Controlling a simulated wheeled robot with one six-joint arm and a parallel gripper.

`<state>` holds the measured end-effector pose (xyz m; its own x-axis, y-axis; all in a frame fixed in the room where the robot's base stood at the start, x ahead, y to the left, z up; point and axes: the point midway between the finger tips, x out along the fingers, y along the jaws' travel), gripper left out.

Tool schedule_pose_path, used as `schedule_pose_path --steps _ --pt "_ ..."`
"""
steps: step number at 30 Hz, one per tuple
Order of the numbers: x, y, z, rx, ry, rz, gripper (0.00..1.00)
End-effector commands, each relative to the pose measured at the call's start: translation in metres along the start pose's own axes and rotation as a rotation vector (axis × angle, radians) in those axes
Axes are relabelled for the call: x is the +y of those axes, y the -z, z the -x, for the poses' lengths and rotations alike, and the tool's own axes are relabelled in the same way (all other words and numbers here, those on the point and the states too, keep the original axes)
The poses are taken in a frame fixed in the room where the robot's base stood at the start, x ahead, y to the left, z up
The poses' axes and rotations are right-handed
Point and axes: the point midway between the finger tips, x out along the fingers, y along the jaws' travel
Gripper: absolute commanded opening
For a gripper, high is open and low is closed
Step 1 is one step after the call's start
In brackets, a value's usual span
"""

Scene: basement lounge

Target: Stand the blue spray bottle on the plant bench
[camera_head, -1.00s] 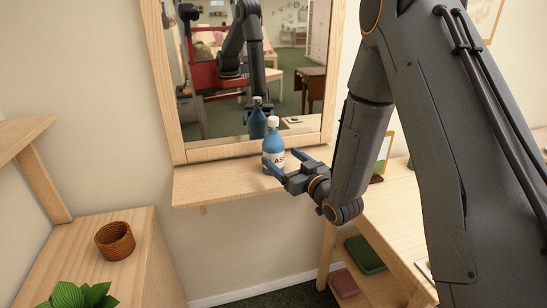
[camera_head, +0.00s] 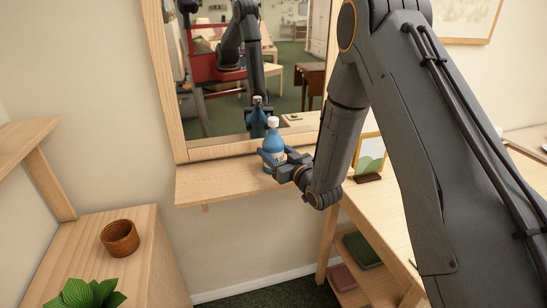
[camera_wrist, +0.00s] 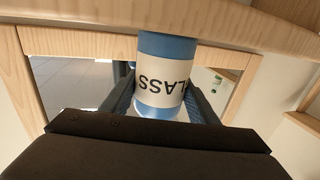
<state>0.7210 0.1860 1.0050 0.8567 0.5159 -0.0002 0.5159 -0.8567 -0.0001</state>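The blue spray bottle (camera_head: 273,142) has a white top and a white label. It stands upright on the wooden shelf (camera_head: 215,186) under the mirror. My gripper (camera_head: 282,161) is at the bottle's side, level with its label, with a finger on each side. The fingers look open around the bottle; whether either touches it is hard to see. In the wrist view the bottle (camera_wrist: 163,80) appears upside down between the fingers, its label lettering inverted. A wooden bench top (camera_head: 75,245) at lower left bears a green leafy plant (camera_head: 86,294) and looks like the plant bench.
A brown woven basket (camera_head: 120,238) stands on the bench top behind the plant. The mirror (camera_head: 225,115) rises close behind the bottle. At right, a wooden desk (camera_head: 385,215) carries a framed picture (camera_head: 369,157). Bare bench surface lies around the basket.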

Motion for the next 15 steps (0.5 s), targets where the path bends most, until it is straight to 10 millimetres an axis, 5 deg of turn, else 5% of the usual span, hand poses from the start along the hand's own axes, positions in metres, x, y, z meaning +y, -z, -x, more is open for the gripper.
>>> schedule_pose_path --steps 6,15 --pt "0.0003 0.0017 -0.0004 0.004 0.000 0.001 0.05" --pt "0.0004 0.0049 -0.0006 0.004 0.000 0.001 0.05"
